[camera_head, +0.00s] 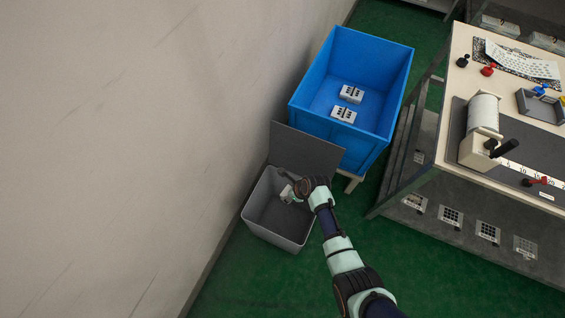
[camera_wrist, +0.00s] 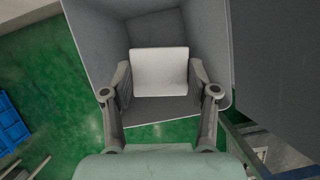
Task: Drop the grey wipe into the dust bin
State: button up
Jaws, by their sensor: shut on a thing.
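The grey dust bin (camera_head: 258,208) stands open on the green floor beside the wall, its lid (camera_head: 300,147) raised at the back. My gripper (camera_head: 290,193) is over the bin opening. In the wrist view my gripper (camera_wrist: 158,80) is shut on the wipe (camera_wrist: 158,62), a pale grey, flat rectangular piece held between the two fingertips. The bin interior (camera_wrist: 110,40) shows behind and around the wipe. In the head view the wipe is small and partly hidden by my gripper. I cannot tell how deep the wipe is in the bin.
A blue crate (camera_head: 385,132) holding two white keypad-like pieces (camera_head: 347,103) stands behind the bin. A workbench (camera_head: 458,90) with a film roll (camera_head: 484,112) and small tools is at the right. The wall (camera_head: 130,130) is close on the bin's left. Green floor is clear in front.

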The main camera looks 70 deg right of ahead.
notch_tip(320, 180, down, 5)
jog(key=b, duration=0.5)
jog(key=shift+f, duration=0.15)
jog(key=o, duration=1.1)
jog(key=v, duration=1.2)
